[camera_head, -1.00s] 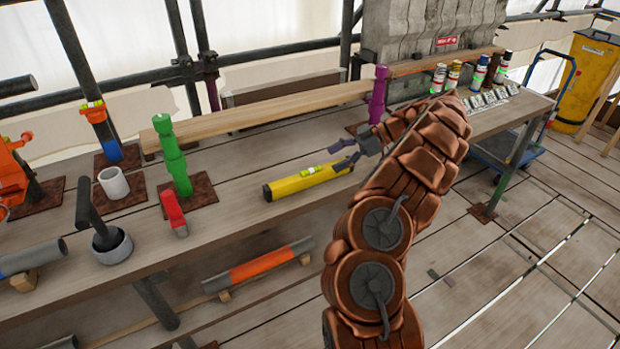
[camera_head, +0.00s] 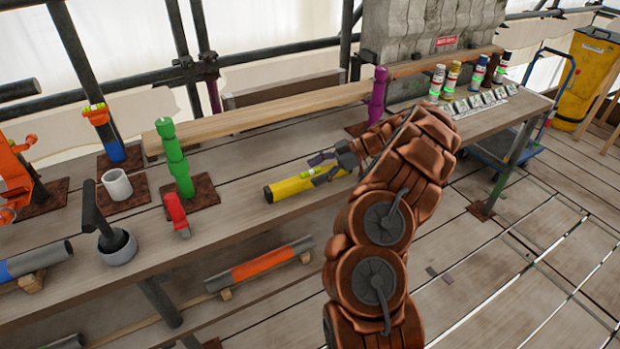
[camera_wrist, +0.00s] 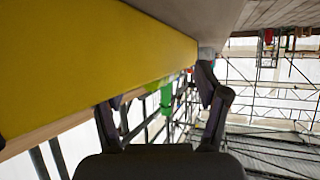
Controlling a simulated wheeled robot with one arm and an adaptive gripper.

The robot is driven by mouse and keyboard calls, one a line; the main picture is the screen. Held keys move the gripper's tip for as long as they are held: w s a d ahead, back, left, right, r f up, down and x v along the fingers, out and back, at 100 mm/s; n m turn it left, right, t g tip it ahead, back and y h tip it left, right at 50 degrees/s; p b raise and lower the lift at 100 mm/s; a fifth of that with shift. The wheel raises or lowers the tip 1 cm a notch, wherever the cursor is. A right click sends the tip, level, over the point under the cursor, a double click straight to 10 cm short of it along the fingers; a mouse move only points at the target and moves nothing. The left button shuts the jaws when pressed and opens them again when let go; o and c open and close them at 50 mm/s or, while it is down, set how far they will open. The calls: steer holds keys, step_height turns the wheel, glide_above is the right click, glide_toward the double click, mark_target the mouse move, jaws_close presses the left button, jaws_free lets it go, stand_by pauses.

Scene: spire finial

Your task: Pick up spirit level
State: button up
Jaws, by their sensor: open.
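The yellow spirit level (camera_head: 290,187) lies on the wooden bench, its long side running left to right, with a green vial (camera_head: 307,174) on top. My gripper (camera_head: 318,170) is open at the right end of the level, with its fingers close around or above that end. In the wrist view, the level (camera_wrist: 90,60) fills the upper left, very near the camera. The gripper (camera_wrist: 160,115) shows there with its two fingers spread apart and nothing clearly between them. Whether a finger touches the level I cannot tell.
A purple post (camera_head: 377,97) stands behind my gripper. A wooden plank (camera_head: 260,115) lies along the back. Several spray cans (camera_head: 453,80) stand at the far right. Bench around the level is mostly clear.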

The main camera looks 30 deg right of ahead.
jaws_close()
stand_by(0.6)
